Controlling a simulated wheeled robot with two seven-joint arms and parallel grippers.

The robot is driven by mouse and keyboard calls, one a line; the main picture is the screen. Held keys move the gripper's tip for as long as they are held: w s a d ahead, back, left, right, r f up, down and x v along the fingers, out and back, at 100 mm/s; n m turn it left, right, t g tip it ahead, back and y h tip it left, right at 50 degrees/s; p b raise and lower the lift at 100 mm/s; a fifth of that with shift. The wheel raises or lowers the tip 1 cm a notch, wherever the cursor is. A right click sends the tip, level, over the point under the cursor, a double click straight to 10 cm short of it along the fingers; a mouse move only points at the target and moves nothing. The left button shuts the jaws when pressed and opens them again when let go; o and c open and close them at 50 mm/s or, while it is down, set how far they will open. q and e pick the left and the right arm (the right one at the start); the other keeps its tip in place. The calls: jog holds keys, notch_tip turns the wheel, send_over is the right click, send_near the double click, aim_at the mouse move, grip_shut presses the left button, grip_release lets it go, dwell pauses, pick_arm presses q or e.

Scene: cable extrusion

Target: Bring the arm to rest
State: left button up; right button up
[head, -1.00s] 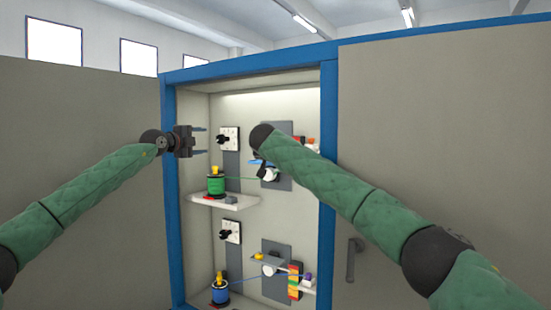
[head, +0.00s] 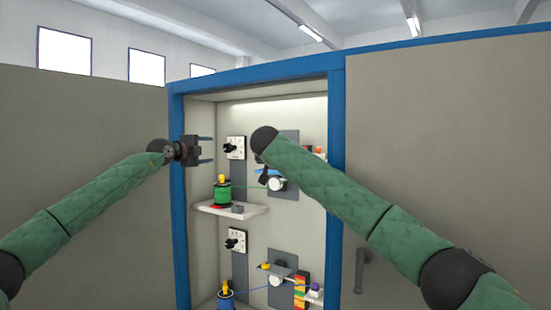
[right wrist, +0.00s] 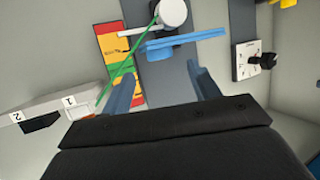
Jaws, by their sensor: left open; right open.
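My left gripper (head: 210,150) is open and empty at the left side of the cabinet opening, left of the upper knob panel (head: 235,148). My right arm comes in from the right across the cabinet front. Its black wrist hides part of the upper grey plate, and its gripper is mostly hidden in the head view. In the right wrist view my right gripper (right wrist: 160,72) is open, its two blue-grey fingers apart with nothing between them. Beyond them are a blue bar (right wrist: 185,40), a white roller (right wrist: 173,12) and a taut green cable (right wrist: 128,65).
A blue-framed cabinet (head: 337,150) holds a green spool (head: 222,193) on a white shelf (head: 250,211). Below are a blue spool (head: 226,300), a lower knob panel (head: 236,241) and a coloured gauge (head: 302,290). A closed panel with a handle (head: 359,270) stands at right.

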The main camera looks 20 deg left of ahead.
jog(key=v, duration=0.6)
jog(key=shift+s, duration=0.3)
jog(key=shift+o, duration=1.3)
jog(key=shift+r, duration=0.1)
jog(key=o, duration=0.4)
jog(key=shift+s+r, duration=0.1)
jog(key=shift+r, duration=0.25)
jog(key=shift+o, duration=1)
notch_tip(320, 180, up, 9)
jog(key=s+d+t, duration=0.1)
jog(key=d, duration=0.1)
jog(key=shift+s, duration=0.3)
notch_tip(320, 180, up, 4)
jog(key=s+d+g, duration=0.1)
jog(key=s+d, duration=0.1)
jog(key=w+a+f+n+g+y, duration=0.1)
jog(key=w+a+f+n+g, duration=0.1)
jog(key=f, duration=0.7)
jog(key=shift+w+f+g, duration=0.25)
jog(key=shift+w+g, duration=0.65)
jog(key=shift+w, duration=0.35)
